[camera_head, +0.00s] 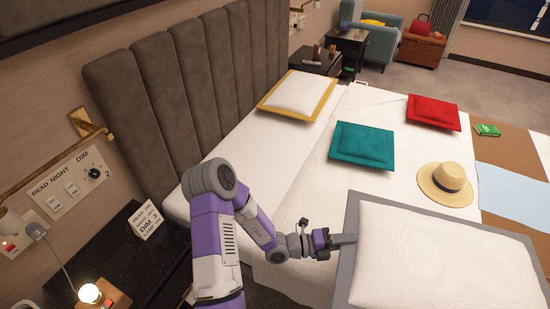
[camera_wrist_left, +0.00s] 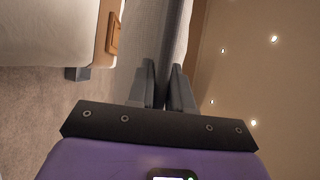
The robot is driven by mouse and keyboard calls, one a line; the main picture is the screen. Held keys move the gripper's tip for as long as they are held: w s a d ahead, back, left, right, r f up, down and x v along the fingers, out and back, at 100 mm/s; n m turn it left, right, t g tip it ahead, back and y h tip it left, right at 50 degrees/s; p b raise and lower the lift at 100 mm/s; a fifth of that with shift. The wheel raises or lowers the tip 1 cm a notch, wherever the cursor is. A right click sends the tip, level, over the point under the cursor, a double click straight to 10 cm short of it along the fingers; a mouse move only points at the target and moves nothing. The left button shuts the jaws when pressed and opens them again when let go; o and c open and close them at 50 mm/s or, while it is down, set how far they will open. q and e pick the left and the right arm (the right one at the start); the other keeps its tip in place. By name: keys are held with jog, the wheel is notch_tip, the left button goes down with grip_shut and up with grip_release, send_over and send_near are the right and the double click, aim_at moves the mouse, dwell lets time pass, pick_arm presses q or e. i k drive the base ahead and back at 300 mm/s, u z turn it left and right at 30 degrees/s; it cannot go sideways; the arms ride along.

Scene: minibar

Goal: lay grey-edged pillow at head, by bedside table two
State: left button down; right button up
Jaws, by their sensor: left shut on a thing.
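The grey-edged pillow (camera_head: 430,255) is white with a grey border and fills the lower right of the head view. My left gripper (camera_head: 332,243) is shut on its left edge. In the wrist view the gripper (camera_wrist_left: 166,85) pinches the grey border (camera_wrist_left: 160,45) between its fingers. I cannot tell whether the pillow touches the bed. The bed head is a brown padded headboard (camera_head: 165,85). A dark bedside table (camera_head: 125,255) stands at lower left, below a wall panel (camera_head: 75,185) marked 2. My right gripper is not in view.
The white bed (camera_head: 270,150) is bare near the headboard on the near side. It bears a yellow-edged pillow (camera_head: 298,95), teal cushion (camera_head: 362,146), red cushion (camera_head: 433,112), straw hat (camera_head: 446,184) and green book (camera_head: 487,130). A lit lamp (camera_head: 92,294) stands on the near table.

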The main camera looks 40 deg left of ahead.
aim_at(266, 176)
jog(key=u, duration=0.4)
jog(key=k, duration=0.5)
jog(key=u, duration=1.2)
jog(key=i, duration=0.95)
jog(key=z, duration=0.35)
